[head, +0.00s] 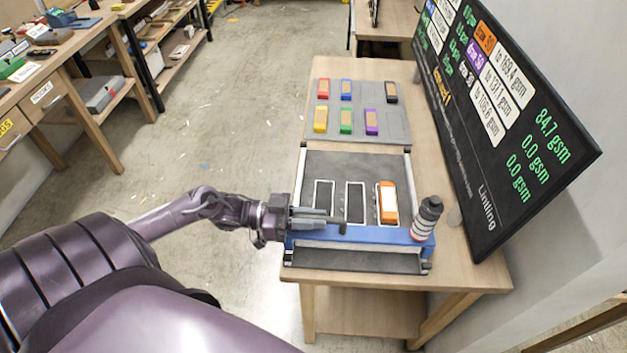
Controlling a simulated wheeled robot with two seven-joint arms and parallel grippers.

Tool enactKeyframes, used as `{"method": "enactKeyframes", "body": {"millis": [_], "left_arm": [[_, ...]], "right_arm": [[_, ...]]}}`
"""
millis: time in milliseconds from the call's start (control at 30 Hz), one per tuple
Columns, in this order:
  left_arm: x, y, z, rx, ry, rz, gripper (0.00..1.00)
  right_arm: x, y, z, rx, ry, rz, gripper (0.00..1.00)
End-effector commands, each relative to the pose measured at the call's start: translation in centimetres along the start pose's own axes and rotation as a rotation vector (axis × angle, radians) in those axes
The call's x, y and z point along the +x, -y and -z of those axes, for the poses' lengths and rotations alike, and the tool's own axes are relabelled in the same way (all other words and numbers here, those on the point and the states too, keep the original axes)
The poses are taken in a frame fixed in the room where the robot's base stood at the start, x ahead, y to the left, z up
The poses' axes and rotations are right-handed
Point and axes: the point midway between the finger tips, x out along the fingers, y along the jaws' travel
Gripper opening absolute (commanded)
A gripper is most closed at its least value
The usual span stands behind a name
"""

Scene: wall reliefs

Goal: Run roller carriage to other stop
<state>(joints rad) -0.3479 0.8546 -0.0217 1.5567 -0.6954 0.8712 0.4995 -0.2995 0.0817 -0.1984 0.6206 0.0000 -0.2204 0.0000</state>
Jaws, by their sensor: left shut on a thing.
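The roller carriage (375,235) is a blue bar lying across the near part of a dark grey bed (345,163) on a wooden table. My left gripper (338,226) reaches in from the left, over the left half of the carriage, and is shut on it. The fingers hide the exact place of the grip. An orange block with a white top (387,204) stands on the bed just beyond the carriage, at the right of two white-outlined empty slots. The bed's stops cannot be made out clearly. My right gripper is not in view.
A dark bottle-like piece (428,215) stands at the carriage's right end. A grey tray (399,128) with several coloured blocks lies beyond the bed. A black display board (500,120) stands along the right. The floor at left is open.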

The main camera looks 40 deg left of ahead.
Motion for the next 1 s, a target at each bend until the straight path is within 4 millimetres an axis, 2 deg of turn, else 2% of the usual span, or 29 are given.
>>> {"method": "enactKeyframes", "body": {"millis": [267, 300, 433, 767, 867, 1000], "left_arm": [[0.1, -0.3, -0.3, -0.012, -0.002, -0.006, 0.00], [0.1, -0.4, -0.3, -0.013, -0.002, -0.006, 0.20], [0.1, -0.3, -0.3, -0.012, -0.001, -0.005, 0.37], [-0.3, -0.2, -0.3, -0.009, 0.000, -0.003, 0.38], [-1.5, -0.2, -0.5, -0.009, 0.001, -0.002, 0.38], [-4.0, -0.3, -0.6, -0.011, 0.003, -0.002, 0.38]], "right_arm": [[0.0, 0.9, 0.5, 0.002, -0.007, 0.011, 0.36], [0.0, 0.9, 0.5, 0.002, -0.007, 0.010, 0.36], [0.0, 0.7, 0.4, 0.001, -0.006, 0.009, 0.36], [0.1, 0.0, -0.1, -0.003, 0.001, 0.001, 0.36], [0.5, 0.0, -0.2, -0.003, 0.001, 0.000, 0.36], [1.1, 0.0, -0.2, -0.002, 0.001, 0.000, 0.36]]}}
